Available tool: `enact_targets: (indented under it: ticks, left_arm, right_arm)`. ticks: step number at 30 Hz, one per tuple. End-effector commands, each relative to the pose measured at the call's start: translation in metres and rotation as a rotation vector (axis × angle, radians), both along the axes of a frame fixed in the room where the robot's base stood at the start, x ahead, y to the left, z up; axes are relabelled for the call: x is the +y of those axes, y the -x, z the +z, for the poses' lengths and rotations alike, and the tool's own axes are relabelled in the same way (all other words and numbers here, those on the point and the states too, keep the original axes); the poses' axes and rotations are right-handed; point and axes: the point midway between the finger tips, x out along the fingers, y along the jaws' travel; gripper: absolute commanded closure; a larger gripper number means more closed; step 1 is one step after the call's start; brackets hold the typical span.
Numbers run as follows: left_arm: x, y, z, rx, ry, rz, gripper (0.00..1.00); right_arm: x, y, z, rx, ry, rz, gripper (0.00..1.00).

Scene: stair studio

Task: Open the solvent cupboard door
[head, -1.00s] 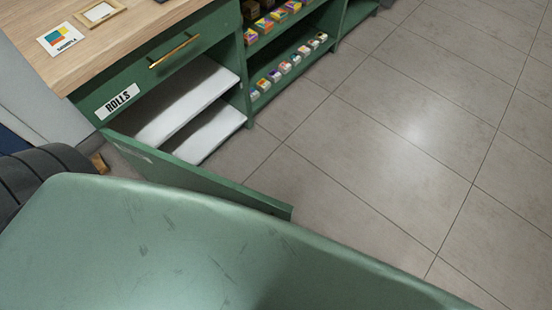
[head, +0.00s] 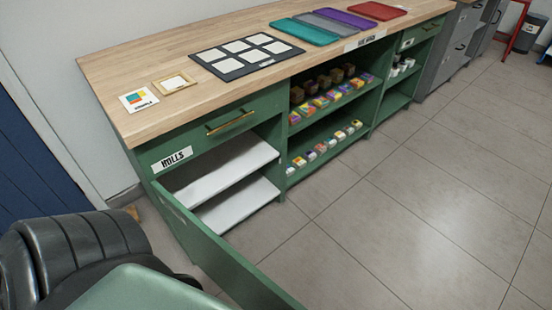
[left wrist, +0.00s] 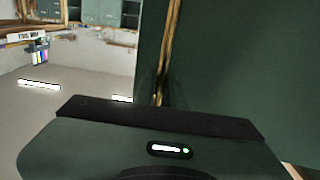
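A green cupboard door (head: 225,262) stands swung out from the left end of the green bench in the head view. The opening behind it shows white shelves (head: 238,205). The label above reads "ROLLS" (head: 172,159); no solvent label is readable. In the left wrist view, my left gripper's dark housing (left wrist: 160,120) fills the bottom, with its fingers not clearly visible. A dark green panel (left wrist: 250,70) with a brownish edge strip stands close beyond it; I cannot tell whether they touch. Neither gripper shows in the head view, and my right gripper is in no view.
The wooden benchtop (head: 180,55) carries a sample card (head: 138,100), a frame (head: 174,85), a dark board (head: 245,55) and coloured trays. A drawer with a brass handle (head: 230,124) sits above the opening. Open shelves hold small boxes (head: 320,148). The tiled floor (head: 410,220) at right is clear.

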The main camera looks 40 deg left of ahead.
Motion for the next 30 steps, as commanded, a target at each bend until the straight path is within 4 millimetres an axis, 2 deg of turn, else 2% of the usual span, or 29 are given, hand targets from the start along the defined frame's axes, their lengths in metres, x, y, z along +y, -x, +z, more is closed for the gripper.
enact_targets:
  ticks: [1,2,13,24,30]
  left_arm:
    - [-0.001,0.0,0.0,0.001,0.001,-0.001,0.76]
    - [-0.001,0.0,0.0,0.001,0.001,-0.001,0.68]
    - [0.001,0.004,-0.001,0.002,0.0,0.0,0.68]
    - [0.013,0.06,-0.002,0.004,-0.001,0.0,0.68]
    - [0.016,0.076,-0.001,0.001,0.0,-0.001,0.68]
  right_arm:
    - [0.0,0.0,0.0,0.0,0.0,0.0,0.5]
    - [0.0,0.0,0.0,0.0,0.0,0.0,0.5]
    - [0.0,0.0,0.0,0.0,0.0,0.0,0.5]
    - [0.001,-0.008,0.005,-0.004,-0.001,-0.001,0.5]
    - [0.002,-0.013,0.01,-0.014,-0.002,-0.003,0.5]
